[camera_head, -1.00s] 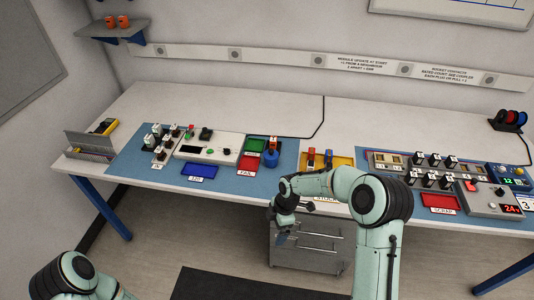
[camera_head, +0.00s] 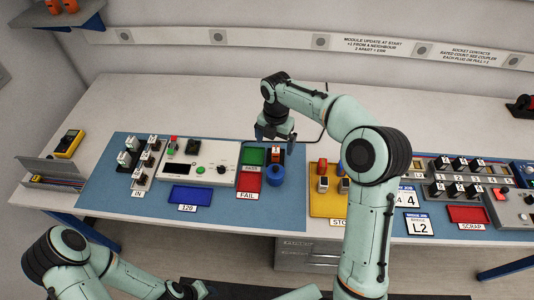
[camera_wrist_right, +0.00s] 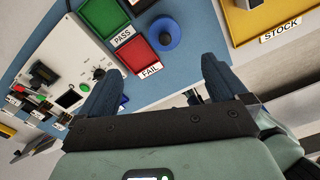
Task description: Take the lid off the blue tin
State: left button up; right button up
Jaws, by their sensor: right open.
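The blue tin (camera_head: 275,177) is a small round blue thing on the blue mat, right of the red FAIL tray. In the right wrist view the tin (camera_wrist_right: 166,34) shows from above as a blue disc with a raised middle; I cannot make out a lid seam. My right gripper (camera_head: 275,138) is open and empty, above the bench behind the tin and apart from it. In the wrist view its two fingers (camera_wrist_right: 160,85) are wide apart, with the tin beyond them. My left arm reaches the bottom edge; its fingers cannot be made out.
The yellow STOCK tray (camera_head: 325,205) with several parts is to the right. The bench behind is largely clear.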

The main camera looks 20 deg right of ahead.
send_over(276, 168)
notch_tip(276, 168, down, 8)
jog(key=shift+w+a+r, duration=0.1)
jog(key=shift+a+r, duration=0.05)
jog(key=shift+r, duration=0.05)
jog(key=shift+d+f+b, duration=0.2)
jog(key=shift+f+b, duration=0.15)
jog(key=shift+f, duration=2.5)
pick_arm(q)
jog(key=shift+s+f, duration=0.4)
jog(key=shift+s, duration=0.4)
pick_arm(e)
jog(key=c, duration=1.1)
